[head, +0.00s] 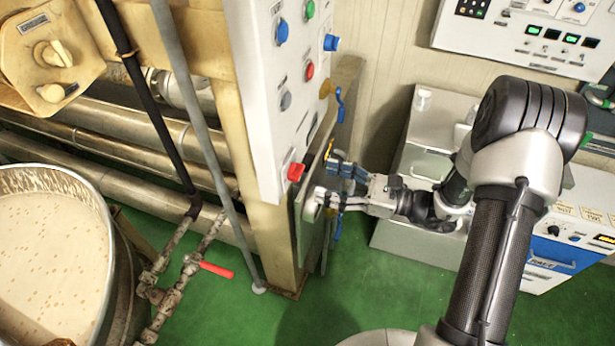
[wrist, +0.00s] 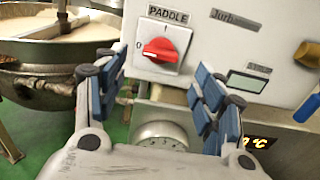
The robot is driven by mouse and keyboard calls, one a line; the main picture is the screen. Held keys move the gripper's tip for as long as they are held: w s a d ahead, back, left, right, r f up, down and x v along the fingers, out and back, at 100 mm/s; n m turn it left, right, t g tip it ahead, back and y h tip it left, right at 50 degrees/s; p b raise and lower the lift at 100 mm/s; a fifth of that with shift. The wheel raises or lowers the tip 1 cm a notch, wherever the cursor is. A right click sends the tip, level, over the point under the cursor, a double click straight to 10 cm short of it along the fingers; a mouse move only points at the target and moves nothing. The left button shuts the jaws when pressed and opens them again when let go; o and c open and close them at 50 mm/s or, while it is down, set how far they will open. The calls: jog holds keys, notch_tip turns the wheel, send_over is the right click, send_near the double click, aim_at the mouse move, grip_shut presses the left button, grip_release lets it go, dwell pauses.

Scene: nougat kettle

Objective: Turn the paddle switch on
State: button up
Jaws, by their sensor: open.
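The paddle switch (wrist: 160,50) is a red rotary knob on a white square plate under a "PADDLE" label. Its handle lies nearly level, its left end toward the "0" mark; a "1" stands above it. In the head view a red knob (head: 296,172) sits at the bottom of the white control panel and appears to be this switch. My gripper (head: 325,182) is open beside the panel's lower end. In the wrist view the open, empty fingers (wrist: 160,64) stand either side of the knob's lower part, apparently short of it.
The panel (head: 270,90) carries several other buttons and knobs. A round grey dial (wrist: 160,135) and a lit display (wrist: 258,143) lie below the switch. A kettle of pale nougat (head: 50,240) stands at left. A red-handled valve (head: 215,269) is beside it. Green floor lies below.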

aim_at(296, 172)
jog(key=b+x, duration=0.1)
jog(key=x, duration=0.5)
jog(key=shift+c, duration=0.3)
jog(key=c, duration=1)
jog(key=shift+p, duration=0.3)
jog(key=shift+m+p, duration=6.25)
jog(key=shift+m, duration=2.75)
